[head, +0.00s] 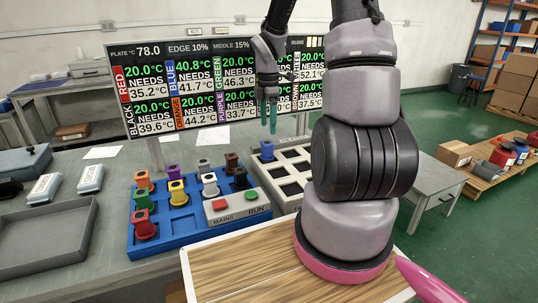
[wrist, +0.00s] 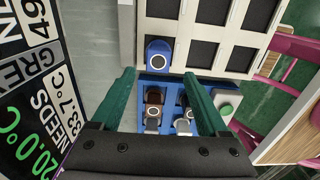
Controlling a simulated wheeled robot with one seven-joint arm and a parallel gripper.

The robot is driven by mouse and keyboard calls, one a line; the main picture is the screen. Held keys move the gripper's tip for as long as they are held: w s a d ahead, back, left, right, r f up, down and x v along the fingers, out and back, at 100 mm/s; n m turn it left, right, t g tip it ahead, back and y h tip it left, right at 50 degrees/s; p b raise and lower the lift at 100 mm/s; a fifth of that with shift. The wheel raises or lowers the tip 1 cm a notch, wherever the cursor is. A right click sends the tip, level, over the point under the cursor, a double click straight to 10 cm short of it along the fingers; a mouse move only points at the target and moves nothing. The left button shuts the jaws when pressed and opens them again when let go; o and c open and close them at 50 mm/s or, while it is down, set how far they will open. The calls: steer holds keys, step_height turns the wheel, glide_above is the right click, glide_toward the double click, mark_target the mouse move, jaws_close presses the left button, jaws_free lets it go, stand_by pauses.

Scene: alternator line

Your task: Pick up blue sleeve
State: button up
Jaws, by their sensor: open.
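The blue sleeve (head: 267,150) stands in a corner cell of the pale grid tray (head: 284,172). In the wrist view the blue sleeve (wrist: 158,54) shows its round bore, just beyond the fingertips and about midway between them. My gripper (head: 268,130) hangs above the sleeve in the head view, its teal fingers pointing down. In the wrist view my gripper (wrist: 159,77) is open with nothing between the fingers. The fingers appear apart from the sleeve; the exact height gap cannot be told.
A blue rack (head: 182,228) with several coloured sleeves stands left of the tray. A control box (head: 236,207) with red and green buttons sits at its front. A display screen (head: 195,85) stands behind. A grey bin (head: 45,245) lies at the left.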

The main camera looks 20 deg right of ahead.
mark_target(267, 142)
step_height(267, 142, down, 9)
steer(key=shift+w+a+r, duration=0.1)
steer(key=shift+w+r, duration=0.05)
jaws_close()
stand_by(0.4)
